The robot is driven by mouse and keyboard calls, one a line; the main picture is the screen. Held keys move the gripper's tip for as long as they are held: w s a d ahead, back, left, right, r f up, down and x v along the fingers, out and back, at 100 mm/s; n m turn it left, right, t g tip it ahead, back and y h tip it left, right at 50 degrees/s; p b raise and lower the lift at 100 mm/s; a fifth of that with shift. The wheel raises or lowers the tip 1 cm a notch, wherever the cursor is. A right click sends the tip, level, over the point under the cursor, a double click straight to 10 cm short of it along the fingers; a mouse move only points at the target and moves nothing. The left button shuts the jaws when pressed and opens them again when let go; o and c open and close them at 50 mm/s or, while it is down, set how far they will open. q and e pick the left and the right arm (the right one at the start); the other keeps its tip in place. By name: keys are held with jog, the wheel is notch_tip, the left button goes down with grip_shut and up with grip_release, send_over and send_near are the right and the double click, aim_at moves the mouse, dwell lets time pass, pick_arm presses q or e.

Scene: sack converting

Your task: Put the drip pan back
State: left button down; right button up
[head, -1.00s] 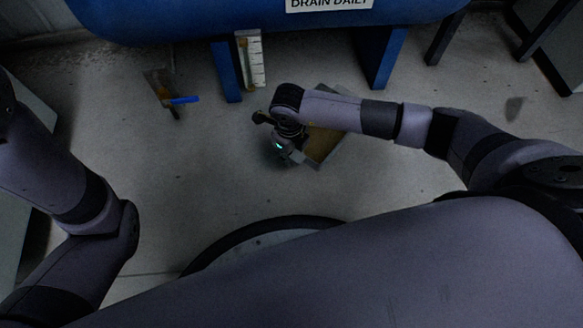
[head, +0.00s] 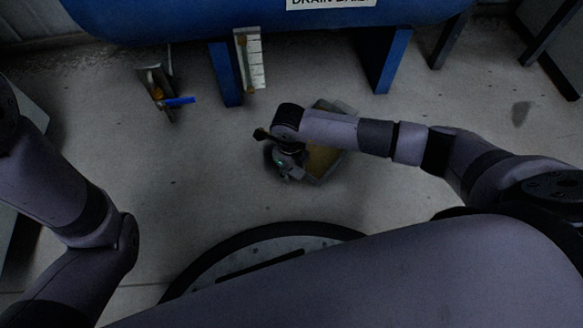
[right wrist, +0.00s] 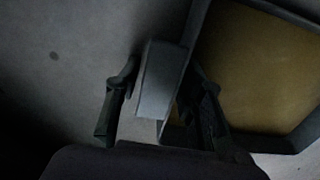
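The drip pan (head: 325,158) is a shallow grey tray with a brownish-yellow inside, below the blue tank in the head view, partly hidden by my right wrist. In the right wrist view the pan (right wrist: 265,65) fills the right side. A pale grey tab (right wrist: 159,80) on its near side lies between the fingers of my right gripper (right wrist: 165,85). The gripper appears shut on this tab, one finger on each side; the right finger is partly hidden. In the head view my right gripper (head: 288,165) is at the pan's left edge. My left gripper is out of view.
The blue tank (head: 200,18) with a drain label stands at the top on blue legs (head: 385,62). A brass valve with a blue lever (head: 180,101) is at left; a white marked strip (head: 251,60) hangs by the left leg. The floor (head: 460,110) around the pan is mostly clear.

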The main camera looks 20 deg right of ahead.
jog(key=shift+o, duration=0.7)
jog(key=shift+r, duration=0.1)
jog(key=shift+r+p, duration=0.4)
notch_tip(320, 180, up, 11)
jog(key=p, duration=0.7)
jog(key=shift+a, duration=0.15)
jog(key=shift+s, duration=0.1)
